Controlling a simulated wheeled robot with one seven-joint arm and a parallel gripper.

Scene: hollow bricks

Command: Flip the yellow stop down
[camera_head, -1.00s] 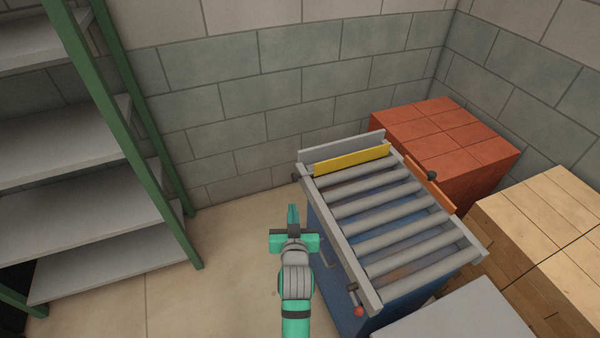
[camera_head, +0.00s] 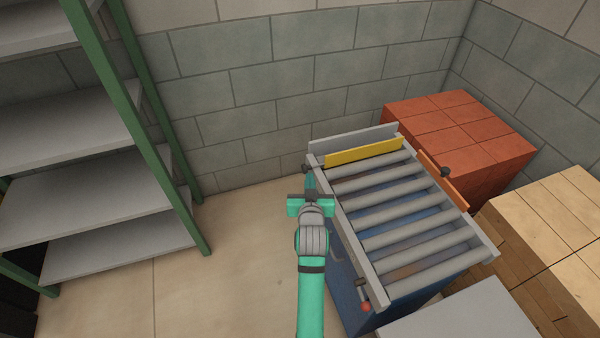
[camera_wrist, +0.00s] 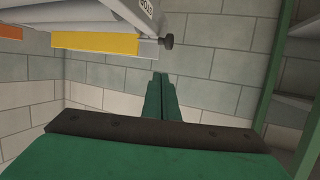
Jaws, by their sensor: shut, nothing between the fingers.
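The yellow stop (camera_head: 364,152) is a flat bar standing upright across the far end of the roller conveyor (camera_head: 405,215), in front of a grey end plate (camera_head: 352,138). In the wrist view the yellow stop (camera_wrist: 95,43) is at the upper left, with a dark knob (camera_wrist: 166,41) at its end. The same dark knob shows at the conveyor's far left corner in the head view (camera_head: 306,169). My gripper (camera_head: 310,178) is shut and empty, just left of that corner, close to the knob. In the wrist view its fingers (camera_wrist: 161,88) are together, apart from the stop.
An orange bar (camera_head: 442,181) with a dark knob is on the conveyor's right side. A red-tipped lever (camera_head: 366,306) is at its near left corner. Red blocks (camera_head: 455,135) and tan blocks (camera_head: 560,230) stand right. Grey shelves (camera_head: 90,205) stand left; floor between is clear.

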